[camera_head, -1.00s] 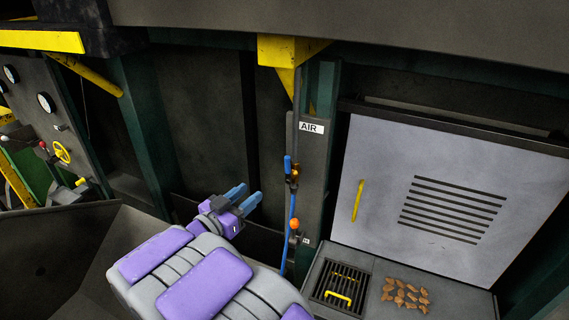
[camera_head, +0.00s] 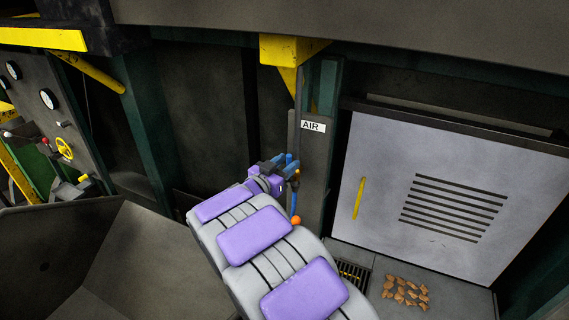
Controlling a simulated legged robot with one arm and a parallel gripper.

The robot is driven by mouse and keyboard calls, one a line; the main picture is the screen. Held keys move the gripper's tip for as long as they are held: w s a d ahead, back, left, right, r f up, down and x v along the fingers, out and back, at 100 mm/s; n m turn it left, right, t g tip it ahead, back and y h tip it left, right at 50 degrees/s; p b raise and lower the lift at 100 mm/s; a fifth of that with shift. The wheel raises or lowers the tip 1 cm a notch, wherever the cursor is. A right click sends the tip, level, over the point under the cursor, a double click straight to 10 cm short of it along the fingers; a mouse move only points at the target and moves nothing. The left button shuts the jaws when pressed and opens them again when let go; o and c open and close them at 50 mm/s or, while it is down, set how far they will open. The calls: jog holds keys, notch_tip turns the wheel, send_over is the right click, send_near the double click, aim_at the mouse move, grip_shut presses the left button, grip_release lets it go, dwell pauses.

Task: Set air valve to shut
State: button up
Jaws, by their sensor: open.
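The air valve (camera_head: 296,177) is a small brass fitting with a blue lever on a green post, below a white AIR label (camera_head: 313,126). My gripper (camera_head: 285,161), with blue fingers, is at the valve and overlaps its blue lever in the picture. The jaws are open. The lever is mostly hidden among the similarly blue fingers, so I cannot tell whether they touch it or what angle it has. A blue hose hangs below the valve, partly behind my arm, with an orange knob (camera_head: 296,220) near it.
A grey louvred panel with a yellow handle (camera_head: 358,198) stands right of the post. A floor grate (camera_head: 355,272) and scattered brown pieces (camera_head: 406,290) lie below it. A gauge panel with a yellow handwheel (camera_head: 64,148) is at the far left.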

jog(key=shift+w+d, duration=0.1)
jog(key=shift+d, duration=0.7)
jog(key=shift+c, duration=0.3)
jog(key=shift+a, duration=0.4)
jog(key=c, duration=0.5)
jog(key=shift+d, duration=0.1)
grip_shut()
